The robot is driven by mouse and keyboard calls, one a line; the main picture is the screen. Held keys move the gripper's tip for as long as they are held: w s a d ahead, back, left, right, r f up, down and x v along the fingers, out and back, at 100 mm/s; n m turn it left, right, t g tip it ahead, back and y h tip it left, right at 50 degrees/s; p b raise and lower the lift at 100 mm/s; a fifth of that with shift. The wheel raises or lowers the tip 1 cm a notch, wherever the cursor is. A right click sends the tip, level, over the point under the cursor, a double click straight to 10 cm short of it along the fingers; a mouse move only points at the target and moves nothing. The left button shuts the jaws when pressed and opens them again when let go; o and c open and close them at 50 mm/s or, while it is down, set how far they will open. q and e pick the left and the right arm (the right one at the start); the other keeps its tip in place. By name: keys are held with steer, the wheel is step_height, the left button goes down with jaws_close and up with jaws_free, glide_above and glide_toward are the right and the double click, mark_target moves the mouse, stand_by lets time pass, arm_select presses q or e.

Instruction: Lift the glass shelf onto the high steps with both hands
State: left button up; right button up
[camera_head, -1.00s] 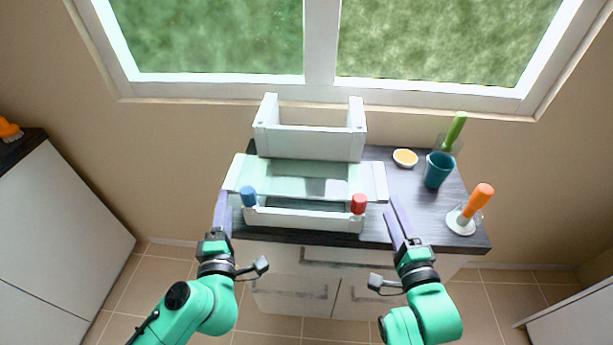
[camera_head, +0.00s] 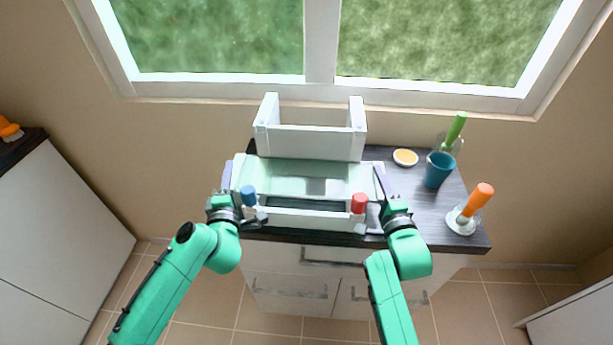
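The pale green glass shelf (camera_head: 310,172) lies level across the low part of a white stepped stand (camera_head: 300,221). The stand's taller back part, the high steps (camera_head: 266,112), rises behind it and holds no glass. My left gripper (camera_head: 227,174) is at the shelf's left end. My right gripper (camera_head: 380,180) is at its right end and overlaps its edge in this view. Each shows a lilac finger pointing toward the window. I cannot tell whether the fingers touch or hold the glass, or how wide they are.
A blue cylinder (camera_head: 249,196) and a red cylinder (camera_head: 358,203) stand at the stand's front corners, close to my grippers. On the dark counter (camera_head: 430,207) to the right are a small yellow dish (camera_head: 405,157), a teal cup (camera_head: 438,169), and green-handled and orange-handled (camera_head: 477,198) items.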

arm_select(q)
jaws_close()
arm_select(e)
jaws_close()
stand_by(0.8)
arm_select(q)
steer(key=shift+r, duration=0.1)
